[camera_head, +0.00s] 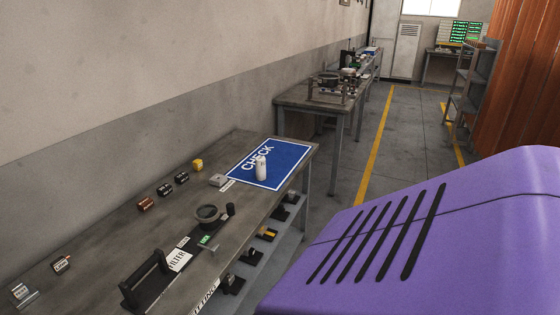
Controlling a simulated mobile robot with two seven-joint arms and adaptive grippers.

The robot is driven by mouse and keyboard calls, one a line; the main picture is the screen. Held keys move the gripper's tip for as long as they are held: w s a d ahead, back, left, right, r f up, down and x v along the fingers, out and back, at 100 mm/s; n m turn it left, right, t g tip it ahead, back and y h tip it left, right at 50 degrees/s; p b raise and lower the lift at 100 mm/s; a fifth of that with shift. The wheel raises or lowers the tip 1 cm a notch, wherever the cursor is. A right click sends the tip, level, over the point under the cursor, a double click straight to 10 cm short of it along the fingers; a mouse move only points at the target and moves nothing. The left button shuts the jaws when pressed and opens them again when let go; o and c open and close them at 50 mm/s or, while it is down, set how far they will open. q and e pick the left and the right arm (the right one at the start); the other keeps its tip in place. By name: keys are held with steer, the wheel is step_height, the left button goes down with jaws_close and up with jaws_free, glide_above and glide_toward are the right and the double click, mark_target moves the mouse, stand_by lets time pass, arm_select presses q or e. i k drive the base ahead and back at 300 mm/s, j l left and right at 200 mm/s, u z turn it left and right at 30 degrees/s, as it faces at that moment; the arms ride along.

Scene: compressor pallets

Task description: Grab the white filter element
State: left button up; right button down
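The white filter element (261,168) is a small white cylinder. It stands upright on a blue mat (287,151) with a white border and the word CHECK, at the far right end of the workbench. Neither of my grippers shows in the head view, so their state is hidden.
The grey workbench (128,220) carries a round dark part (207,213), a FILTER label (179,260), a black handled frame (146,281) and several small blocks along the wall. A large purple slotted housing (480,235) fills the lower right. Another bench (306,97) stands farther back.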

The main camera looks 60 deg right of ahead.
mark_target(260, 161)
steer(key=z, duration=1.8)
steer(key=i+l, duration=0.2)
steer(key=i, duration=0.15)
steer(key=l+z, duration=0.05)
